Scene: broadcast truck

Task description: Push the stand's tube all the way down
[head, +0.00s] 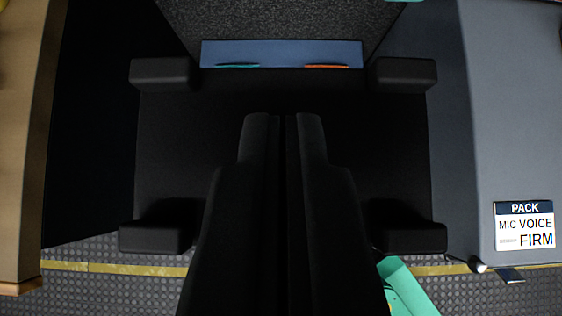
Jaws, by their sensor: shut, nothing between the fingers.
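My gripper (283,118) is black and fills the middle of the head view, with its two fingers side by side and shut, nothing between them. I cannot make out the stand or its tube in this view. My gripper and arm hide the centre and lower centre of the picture. Beyond the fingers is a dark, flat black surface (360,130) with a block at each corner. I cannot tell how far the fingertips are from it.
A blue strip (280,50) with a teal and an orange pen-like item lies at the top. A grey surface at right bears a card (525,225) reading "PACK MIC VOICE FIRM". A small light-tipped item (477,265), a teal object (405,285) and a wooden edge (25,150) also show.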

